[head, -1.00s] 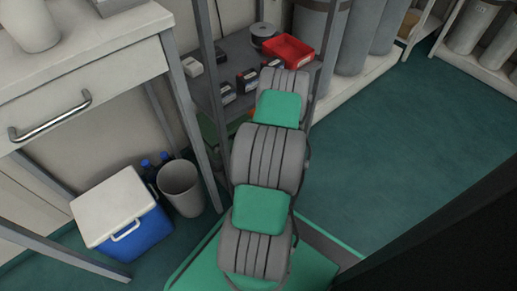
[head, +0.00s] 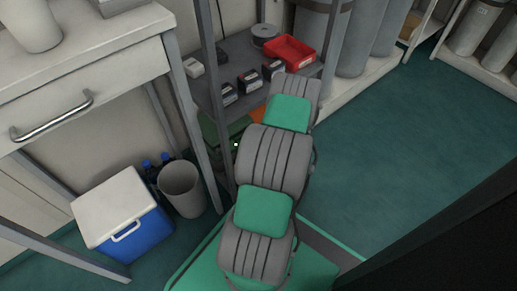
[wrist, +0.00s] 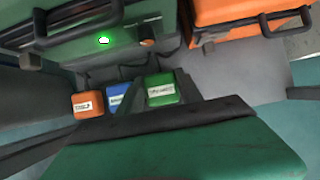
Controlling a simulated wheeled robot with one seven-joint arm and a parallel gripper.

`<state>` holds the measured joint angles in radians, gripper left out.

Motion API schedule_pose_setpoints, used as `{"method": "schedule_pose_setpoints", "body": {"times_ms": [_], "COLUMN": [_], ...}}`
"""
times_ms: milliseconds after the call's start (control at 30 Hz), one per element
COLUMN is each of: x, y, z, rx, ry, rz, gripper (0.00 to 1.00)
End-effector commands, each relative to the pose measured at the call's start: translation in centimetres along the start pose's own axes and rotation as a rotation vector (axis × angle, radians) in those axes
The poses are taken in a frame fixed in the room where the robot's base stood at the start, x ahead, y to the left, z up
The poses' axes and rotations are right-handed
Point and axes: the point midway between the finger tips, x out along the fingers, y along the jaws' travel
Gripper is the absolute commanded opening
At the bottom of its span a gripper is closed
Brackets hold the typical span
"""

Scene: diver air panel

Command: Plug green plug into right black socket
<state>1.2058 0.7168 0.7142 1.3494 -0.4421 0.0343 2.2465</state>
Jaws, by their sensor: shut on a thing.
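In the wrist view, my gripper (wrist: 164,98) has its dark fingers closed around a small green plug (wrist: 162,88) with a white label. A blue labelled plug (wrist: 119,98) and an orange labelled plug (wrist: 87,105) are to its left. A green case (wrist: 70,55) with a black handle and a lit green lamp (wrist: 103,40) is at the upper left. I cannot make out the right black socket or tell whether the plug touches one. In the head view, my arm hides the gripper and the plugs.
An orange case (wrist: 240,18) with a black handle is at the wrist view's upper right. In the head view, a shelf holds a red tray (head: 290,53) and small dark boxes. A bin (head: 181,188) and a blue cooler (head: 125,215) stand left.

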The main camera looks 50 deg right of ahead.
Motion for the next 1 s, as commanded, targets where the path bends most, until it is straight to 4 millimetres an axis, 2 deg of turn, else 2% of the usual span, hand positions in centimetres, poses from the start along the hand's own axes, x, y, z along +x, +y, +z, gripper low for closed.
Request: {"method": "schedule_pose_setpoints", "body": {"times_ms": [1000], "x": [0.52], "y": [0.0], "z": [-0.28], "rx": [0.0], "ry": [0.0], "rz": [0.0], "gripper": [0.0]}}
